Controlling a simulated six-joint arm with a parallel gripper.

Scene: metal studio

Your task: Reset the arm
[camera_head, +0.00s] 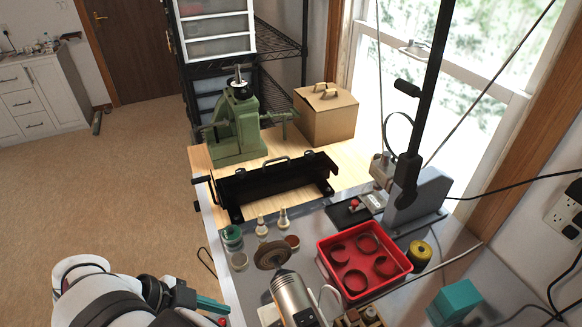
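My arm (85,285) shows at the lower left as white and black links, beside the left edge of the workbench (234,286). It is cut off by the bottom of the picture. A teal bar (211,305) with a small red spot near it sticks out to the right of the black part of the arm, at the bench edge. I cannot tell whether it belongs to my gripper. I cannot make out my fingertips, nor whether they hold anything.
A red tray (327,254) with several brown rings, a silver motor (292,296) with a brown wheel, and small jars crowd the near bench. A black metal frame (262,182), green press (236,130) and cardboard box (325,115) stand behind. Open floor (105,190) lies left.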

